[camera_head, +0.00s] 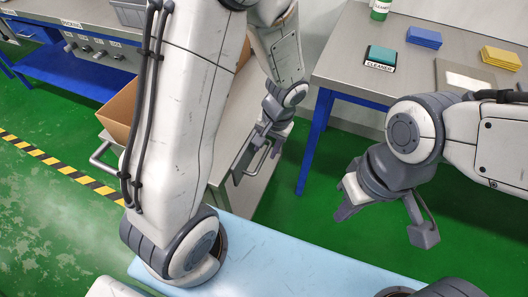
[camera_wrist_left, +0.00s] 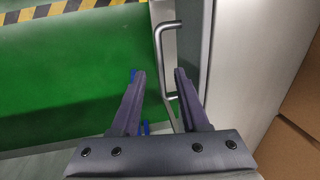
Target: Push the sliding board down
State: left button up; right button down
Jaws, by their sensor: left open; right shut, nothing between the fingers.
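My left gripper (camera_head: 268,138) is open at the side of a metal cart, by a bar handle (camera_head: 262,158). In the left wrist view the open fingers (camera_wrist_left: 160,72) stand on either side of the lower end of the metal handle (camera_wrist_left: 168,60); I cannot tell whether they touch it. A grey upright panel (camera_wrist_left: 190,42) beside the handle seems to be the sliding board; its lower part is hidden behind a finger. My right gripper (camera_head: 345,210) is shut and empty above the green floor, well to the right of the cart.
An open cardboard box (camera_head: 120,112) sits on the cart. Another bar handle (camera_head: 100,157) projects at its left. A light blue surface (camera_head: 290,262) lies in front.

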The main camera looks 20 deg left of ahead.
pick_arm(q)
jog(key=r, duration=0.3)
jog(key=d+r, duration=0.1)
jog(key=r, duration=0.1)
jog(key=shift+p, duration=0.35)
pick_arm(e)
jog(key=shift+r, duration=0.55)
